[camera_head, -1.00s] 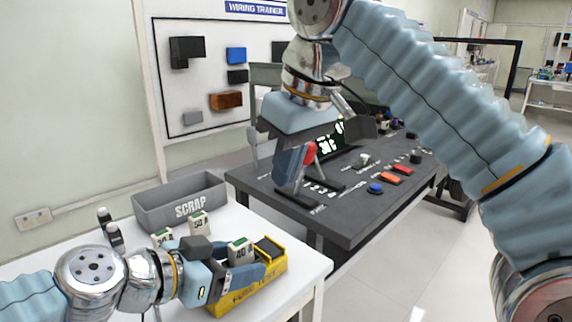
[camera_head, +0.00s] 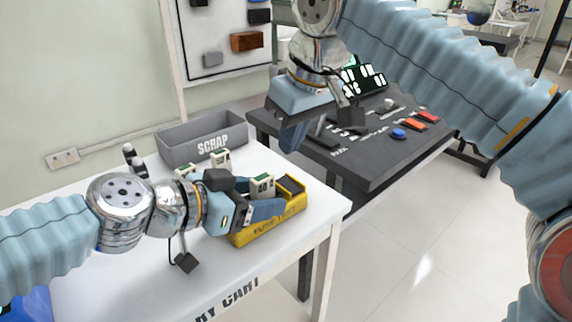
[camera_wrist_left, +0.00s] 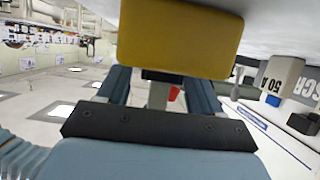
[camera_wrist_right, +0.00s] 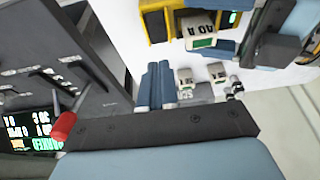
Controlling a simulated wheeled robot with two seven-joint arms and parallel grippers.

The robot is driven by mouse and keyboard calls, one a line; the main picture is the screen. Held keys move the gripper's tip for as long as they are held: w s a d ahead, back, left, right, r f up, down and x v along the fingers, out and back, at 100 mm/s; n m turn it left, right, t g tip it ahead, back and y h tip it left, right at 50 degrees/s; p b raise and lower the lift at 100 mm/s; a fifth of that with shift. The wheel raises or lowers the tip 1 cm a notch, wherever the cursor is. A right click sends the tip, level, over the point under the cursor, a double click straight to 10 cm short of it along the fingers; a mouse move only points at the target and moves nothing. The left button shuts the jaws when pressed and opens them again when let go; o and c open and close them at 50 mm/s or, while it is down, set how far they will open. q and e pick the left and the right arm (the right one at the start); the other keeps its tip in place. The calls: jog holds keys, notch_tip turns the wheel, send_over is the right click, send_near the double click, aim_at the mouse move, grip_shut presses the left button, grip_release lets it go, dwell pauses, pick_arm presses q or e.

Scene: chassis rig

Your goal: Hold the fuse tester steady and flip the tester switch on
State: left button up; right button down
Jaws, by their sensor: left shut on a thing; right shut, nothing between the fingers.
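The yellow fuse tester (camera_head: 270,230) sits on the white cart near its right edge. A white fuse marked 40 (camera_head: 262,187) stands upright in it. It also shows in the right wrist view (camera_wrist_right: 200,26). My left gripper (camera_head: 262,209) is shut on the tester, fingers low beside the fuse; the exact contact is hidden. In the left wrist view the yellow end of the tester (camera_wrist_left: 180,38) covers the fingertips. My right gripper (camera_head: 291,137) is shut and empty, pointing down above and behind the tester, apart from it. I cannot make out the tester switch.
A grey SCRAP bin (camera_head: 205,140) stands at the cart's back. More fuses (camera_head: 220,158) stand in front of it. A dark console (camera_head: 375,155) with buttons is behind on the right; its red lever (camera_wrist_right: 62,126) shows beside my right gripper. The cart's front is clear.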

aim_at(283, 179)
jog(key=x, duration=0.6)
jog(key=shift+s+d+f, duration=0.15)
jog(key=shift+s+f, duration=0.05)
jog(key=shift+f, duration=0.1)
jog(key=shift+f, duration=0.2)
jog(key=shift+s, duration=0.1)
jog(key=shift+s+d+r, duration=0.15)
jog(key=shift+s+d, duration=0.3)
jog(key=shift+s, duration=0.05)
jog(key=shift+r, duration=0.15)
jog(key=shift+r, duration=0.4)
jog(key=v, duration=1.3)
